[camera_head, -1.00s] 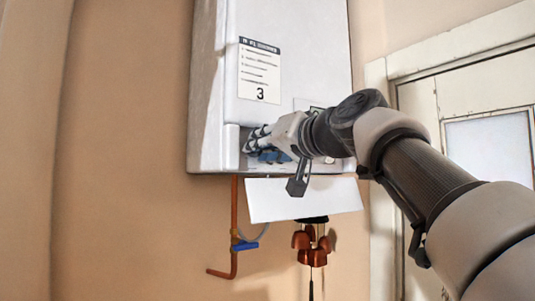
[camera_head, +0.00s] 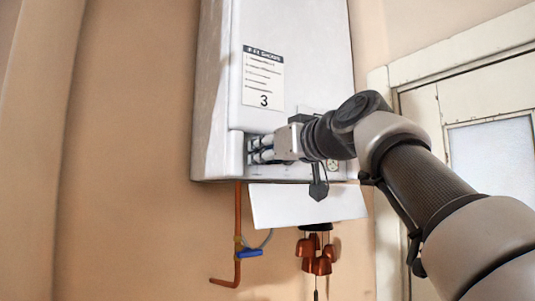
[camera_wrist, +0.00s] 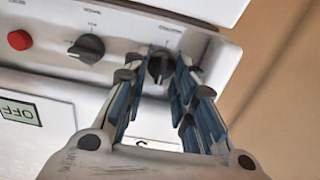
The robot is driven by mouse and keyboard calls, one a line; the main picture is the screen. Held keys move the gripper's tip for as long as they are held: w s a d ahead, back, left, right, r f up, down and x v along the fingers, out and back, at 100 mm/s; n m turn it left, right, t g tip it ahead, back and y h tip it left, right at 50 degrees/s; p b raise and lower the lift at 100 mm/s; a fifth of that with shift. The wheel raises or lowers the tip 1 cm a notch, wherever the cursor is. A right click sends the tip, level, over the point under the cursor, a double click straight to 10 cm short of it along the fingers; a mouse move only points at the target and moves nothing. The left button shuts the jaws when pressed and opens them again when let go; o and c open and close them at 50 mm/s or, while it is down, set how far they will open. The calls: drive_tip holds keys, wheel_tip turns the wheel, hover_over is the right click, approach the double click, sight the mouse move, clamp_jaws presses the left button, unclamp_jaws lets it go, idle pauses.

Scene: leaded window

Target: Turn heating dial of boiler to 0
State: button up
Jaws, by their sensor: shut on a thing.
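The white boiler (camera_head: 290,50) hangs on the wall, with its control panel along the bottom. My gripper (camera_head: 256,150) is at the left part of that panel in the head view. In the wrist view my gripper (camera_wrist: 160,73) has its blue-padded fingers on both sides of a dark round dial (camera_wrist: 159,65) and is shut on it. A second dark dial (camera_wrist: 88,48) with a light pointer mark is free to its left. The labels by the dials are too blurred to read, so I cannot tell which is the heating dial. The held dial is hidden in the head view.
A red button (camera_wrist: 19,40) and a display reading OFF upside down (camera_wrist: 20,111) are in the wrist view. A white flap (camera_head: 308,204) hangs below the boiler. A copper pipe (camera_head: 238,230) and copper bells (camera_head: 315,255) are beneath. A door (camera_head: 450,100) is at right.

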drive_tip(key=shift+f, duration=0.1)
drive_tip(key=o, duration=1)
drive_tip(key=v, duration=1.2)
